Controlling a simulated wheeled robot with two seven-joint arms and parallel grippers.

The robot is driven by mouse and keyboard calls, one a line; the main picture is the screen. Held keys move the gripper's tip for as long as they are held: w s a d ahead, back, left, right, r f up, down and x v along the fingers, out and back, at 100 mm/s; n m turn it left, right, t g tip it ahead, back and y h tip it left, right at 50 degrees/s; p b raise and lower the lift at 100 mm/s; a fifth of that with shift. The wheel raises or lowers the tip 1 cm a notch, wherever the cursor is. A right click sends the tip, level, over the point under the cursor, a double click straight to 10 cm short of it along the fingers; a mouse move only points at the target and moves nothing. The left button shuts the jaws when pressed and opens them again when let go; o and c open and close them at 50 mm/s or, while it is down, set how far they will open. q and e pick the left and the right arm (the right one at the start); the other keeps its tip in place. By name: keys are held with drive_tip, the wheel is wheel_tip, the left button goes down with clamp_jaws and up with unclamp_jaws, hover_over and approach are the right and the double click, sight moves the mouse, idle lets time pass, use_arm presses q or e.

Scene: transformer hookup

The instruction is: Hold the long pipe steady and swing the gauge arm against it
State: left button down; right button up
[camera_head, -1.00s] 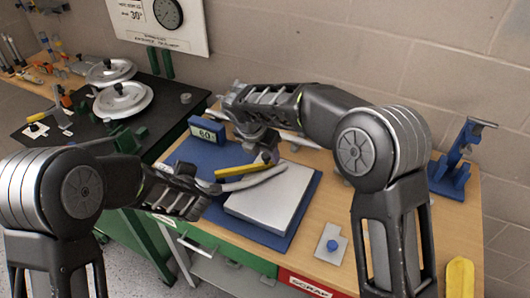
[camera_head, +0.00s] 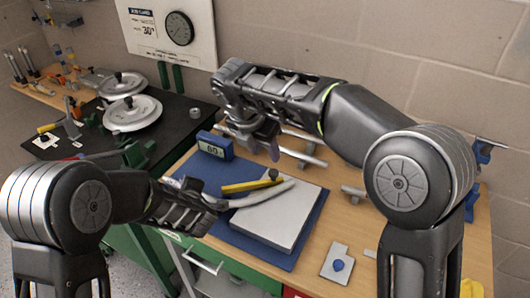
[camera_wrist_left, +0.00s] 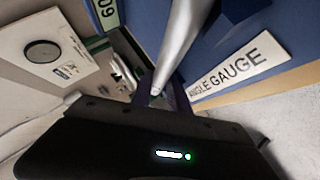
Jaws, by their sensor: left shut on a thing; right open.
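The long pipe (camera_head: 262,195) is grey and slightly bent; it lies across the grey plate (camera_head: 278,222) on the blue mat. My left gripper (camera_head: 220,203) is shut on its left end, and the pipe runs out from the fingers in the left wrist view (camera_wrist_left: 185,40). The yellow gauge arm (camera_head: 245,187) lies just behind the pipe, with a dark knob (camera_head: 273,174) at its right end. I cannot tell whether arm and pipe touch. A blue gauge display (camera_head: 213,147) seems to read 60. My right gripper (camera_head: 264,143) is open and empty, above and behind the knob.
Loose grey pipe pieces (camera_head: 300,157) lie behind the plate, near my right gripper. A small plate with a blue knob (camera_head: 337,264) is at front right. Two white discs (camera_head: 132,112) stand on the black table at left. Bench between plate and small plate is mostly clear.

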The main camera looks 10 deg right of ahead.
idle(0.3)
use_arm(q)
drive_tip(key=c, duration=1.2)
unclamp_jaws()
drive_tip(key=shift+s, duration=0.1)
drive_tip(key=v, duration=1.1)
drive_tip(key=shift+s+d+r, duration=0.1)
drive_tip(key=shift+s+r, duration=0.15)
drive_tip(key=shift+s, duration=0.1)
